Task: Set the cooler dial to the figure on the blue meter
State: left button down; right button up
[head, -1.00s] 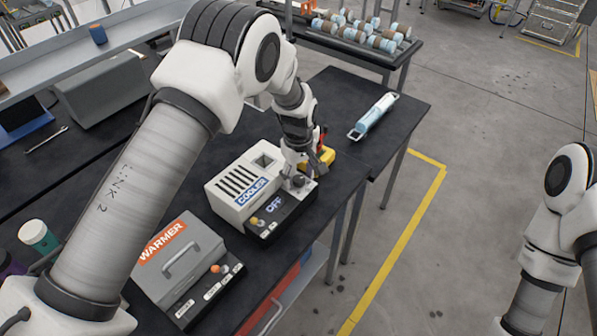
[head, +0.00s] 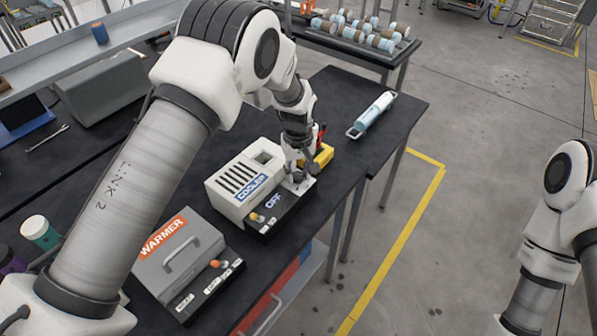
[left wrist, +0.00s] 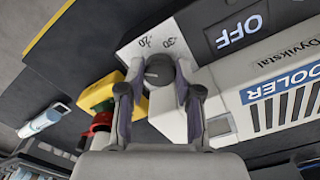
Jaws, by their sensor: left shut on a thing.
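The white cooler (head: 232,187) stands on the dark bench in the head view, its black front panel reading OFF. Its dark round dial (left wrist: 158,70) shows in the left wrist view, on a pale plate with printed figures that look like 20 and 30. My left gripper (left wrist: 156,82) is shut on the dial, one finger on each side. In the head view the left gripper (head: 301,176) covers most of the dial. I cannot make out a blue meter or its figure. Part of my right arm shows at the right; its gripper is out of frame.
A grey warmer (head: 180,262) stands in front of the cooler. A yellow object (head: 322,156) lies close behind my left gripper. A pale blue cylinder with end handles (head: 371,115) lies on the bench at the far right. The floor to the right is open.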

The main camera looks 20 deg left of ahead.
pick_arm(q)
jog(key=m, duration=0.5)
jog(key=shift+f, duration=0.1)
jog(key=m, duration=0.5)
jog(key=shift+s+a+m, duration=0.1)
jog(key=shift+m, duration=0.3)
jog(key=m, duration=1)
jog(key=shift+f+m+p, duration=0.15)
jog(key=shift+m+p, duration=0.25)
jog(key=c, duration=0.8)
grip_release()
jog(key=shift+o, duration=0.2)
jog(key=shift+w, duration=0.2)
